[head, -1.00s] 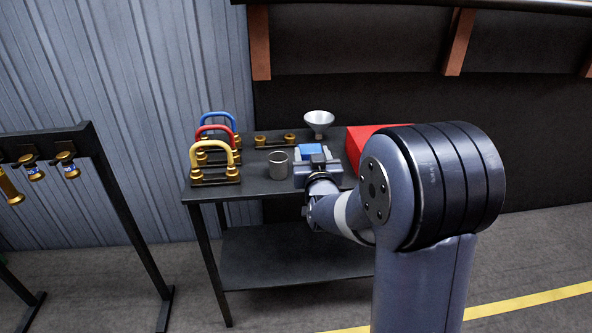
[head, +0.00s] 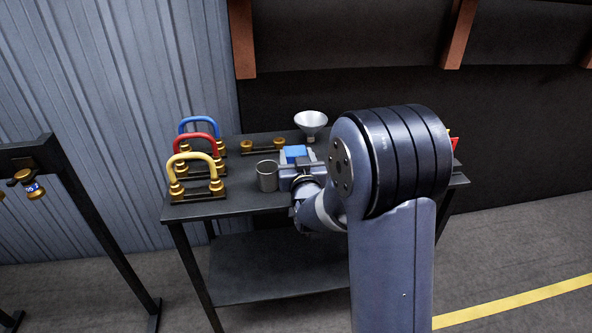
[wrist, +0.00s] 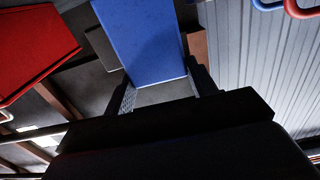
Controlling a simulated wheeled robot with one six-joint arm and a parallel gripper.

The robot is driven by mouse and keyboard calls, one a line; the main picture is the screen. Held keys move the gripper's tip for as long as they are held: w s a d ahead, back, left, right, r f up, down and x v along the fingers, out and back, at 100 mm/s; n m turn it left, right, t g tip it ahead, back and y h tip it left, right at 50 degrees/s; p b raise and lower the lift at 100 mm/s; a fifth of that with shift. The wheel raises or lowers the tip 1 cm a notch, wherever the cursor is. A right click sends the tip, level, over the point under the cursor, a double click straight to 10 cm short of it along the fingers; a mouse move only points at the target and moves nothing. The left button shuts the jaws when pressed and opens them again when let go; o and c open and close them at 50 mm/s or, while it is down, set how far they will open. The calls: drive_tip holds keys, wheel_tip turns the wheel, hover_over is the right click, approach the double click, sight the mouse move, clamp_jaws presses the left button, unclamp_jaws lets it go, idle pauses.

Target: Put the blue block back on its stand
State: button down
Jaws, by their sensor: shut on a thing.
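The blue block (head: 295,153) is in my gripper (head: 299,168), at the table's back half, between the grey cup and the funnel. The wrist view shows the block (wrist: 145,40) large between the two fingers of my gripper (wrist: 163,88), which is shut on it. The block's underside is hidden in the head view, so I cannot tell whether it touches the table. A low dark base with two brass knobs (head: 263,147) stands empty to the left of the block. I cannot tell which thing is the block's stand.
Blue (head: 199,121), red (head: 197,137) and yellow (head: 193,158) handles stand on brass-fitted bases on the dark table (head: 230,203). A grey cup (head: 267,178) is close left of my gripper. A white funnel (head: 311,121) stands behind. My arm mostly hides a red object (head: 454,144).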

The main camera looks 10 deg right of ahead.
drive_tip(key=shift+f, duration=1.85)
drive_tip(key=shift+f, duration=0.2)
drive_tip(key=c, duration=0.5)
unclamp_jaws()
